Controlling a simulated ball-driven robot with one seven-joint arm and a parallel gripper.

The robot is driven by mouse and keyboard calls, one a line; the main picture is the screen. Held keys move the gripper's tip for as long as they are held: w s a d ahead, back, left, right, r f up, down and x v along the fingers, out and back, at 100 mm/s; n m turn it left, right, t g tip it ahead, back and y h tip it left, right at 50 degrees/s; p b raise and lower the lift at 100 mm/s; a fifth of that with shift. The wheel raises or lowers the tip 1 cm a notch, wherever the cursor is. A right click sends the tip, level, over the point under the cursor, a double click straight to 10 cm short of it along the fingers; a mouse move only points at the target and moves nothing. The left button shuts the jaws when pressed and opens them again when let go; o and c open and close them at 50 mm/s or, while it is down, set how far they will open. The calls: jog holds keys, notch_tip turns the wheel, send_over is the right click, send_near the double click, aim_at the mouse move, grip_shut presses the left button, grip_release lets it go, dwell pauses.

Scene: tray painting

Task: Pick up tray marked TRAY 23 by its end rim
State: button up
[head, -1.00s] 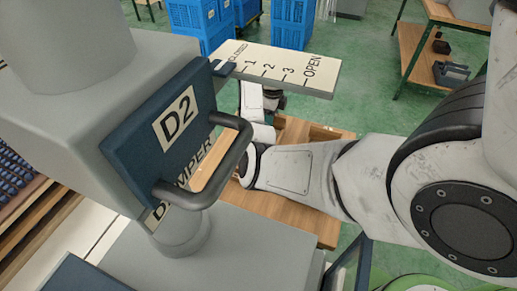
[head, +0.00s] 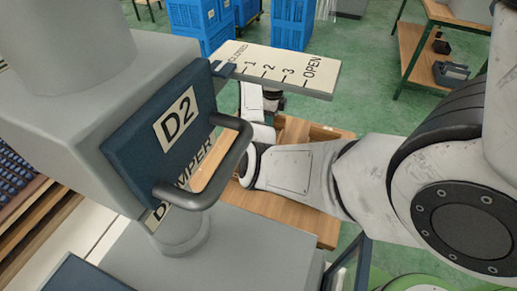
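No tray marked TRAY 23 can be made out in the head view. My white and black arm reaches from the right edge toward the middle, over a wooden surface (head: 305,218).
A grey machine with a dark blue D2 panel (head: 130,165) and black handle (head: 232,165) fills the left. A scale plate marked 1, 2, 3, OPEN (head: 275,68) juts out behind. Blue crates (head: 292,22) stand at the back.

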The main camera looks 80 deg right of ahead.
grip_shut()
